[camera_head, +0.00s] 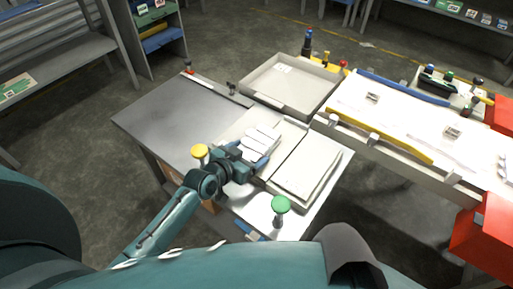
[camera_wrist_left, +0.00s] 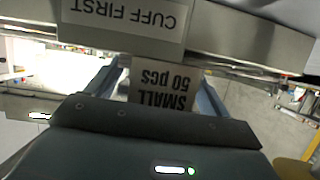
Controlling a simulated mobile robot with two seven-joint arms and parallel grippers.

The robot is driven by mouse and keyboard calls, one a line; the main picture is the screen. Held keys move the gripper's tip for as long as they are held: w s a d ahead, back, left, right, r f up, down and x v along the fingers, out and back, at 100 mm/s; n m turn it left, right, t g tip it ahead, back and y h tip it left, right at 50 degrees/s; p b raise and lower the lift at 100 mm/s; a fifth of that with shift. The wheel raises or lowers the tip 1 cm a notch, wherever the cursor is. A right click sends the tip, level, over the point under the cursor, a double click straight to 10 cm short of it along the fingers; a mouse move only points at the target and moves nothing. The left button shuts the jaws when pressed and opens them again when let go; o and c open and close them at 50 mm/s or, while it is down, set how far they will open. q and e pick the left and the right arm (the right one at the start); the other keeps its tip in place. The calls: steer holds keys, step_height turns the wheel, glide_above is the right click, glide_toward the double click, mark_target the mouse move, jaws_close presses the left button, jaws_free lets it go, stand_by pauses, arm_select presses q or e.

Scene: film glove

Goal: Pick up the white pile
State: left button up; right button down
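The white pile (camera_head: 262,137) is a low stack of white pieces lying in a pale tray section at the middle of the workbench in the head view. My left gripper (camera_head: 251,157) is at the near edge of the pile, its bluish fingers spread apart. In the left wrist view, the fingers (camera_wrist_left: 155,88) stand either side of a label reading "SMALL 50 pcs" (camera_wrist_left: 162,86), seen upside down. Whether the fingers touch the pile is hidden. My right gripper is not in view.
A grey tray (camera_head: 262,92) stands behind, and a shallow tray (camera_head: 303,178) lies right of the pile. A green knob (camera_head: 280,205) and a yellow knob (camera_head: 200,151) stand near my arm. The grey tabletop (camera_head: 175,115) at left is clear. Red bins (camera_head: 485,238) stand at far right.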

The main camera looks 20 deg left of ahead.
arm_select(q)
steer(key=c, duration=0.7)
